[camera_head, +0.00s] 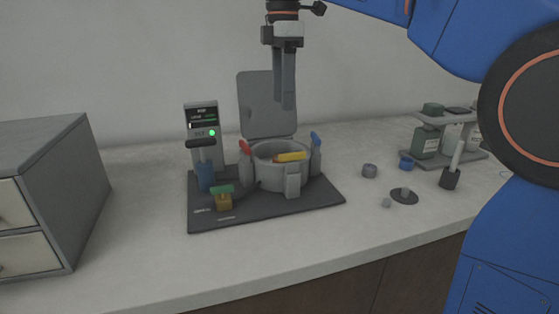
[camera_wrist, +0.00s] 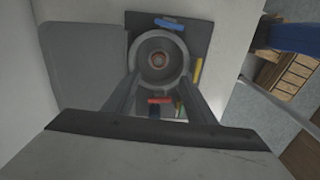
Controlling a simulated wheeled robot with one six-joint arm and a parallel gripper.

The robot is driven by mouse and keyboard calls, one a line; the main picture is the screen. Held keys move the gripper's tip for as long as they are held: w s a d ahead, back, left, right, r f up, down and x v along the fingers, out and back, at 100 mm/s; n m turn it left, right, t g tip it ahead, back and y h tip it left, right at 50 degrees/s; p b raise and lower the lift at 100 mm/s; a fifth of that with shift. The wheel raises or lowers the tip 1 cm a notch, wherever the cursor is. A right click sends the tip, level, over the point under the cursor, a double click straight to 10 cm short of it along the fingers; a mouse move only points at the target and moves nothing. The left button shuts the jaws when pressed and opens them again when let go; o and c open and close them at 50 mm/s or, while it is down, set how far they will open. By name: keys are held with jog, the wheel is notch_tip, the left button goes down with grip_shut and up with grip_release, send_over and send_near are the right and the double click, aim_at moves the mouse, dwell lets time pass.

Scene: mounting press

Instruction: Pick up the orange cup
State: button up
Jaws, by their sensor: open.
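My gripper (camera_head: 285,106) hangs pointing down above the chamber, in front of the raised lid (camera_head: 254,100). In the wrist view my gripper's two fingers (camera_wrist: 160,80) are apart on either side of the chamber, with nothing between them.
Red (camera_head: 245,147), yellow (camera_head: 290,156) and blue (camera_head: 316,140) clamps surround the chamber. A control box (camera_head: 201,117) with a green light stands at the left. A drawer cabinet (camera_head: 45,180) is further left. Small grey and blue parts (camera_head: 406,162) and a bottle rack (camera_head: 440,152) lie right.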

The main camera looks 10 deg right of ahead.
notch_tip(320, 180, down, 15)
jog(key=shift+w+r, duration=0.1)
dwell(0.6)
jog(key=c, duration=1.3)
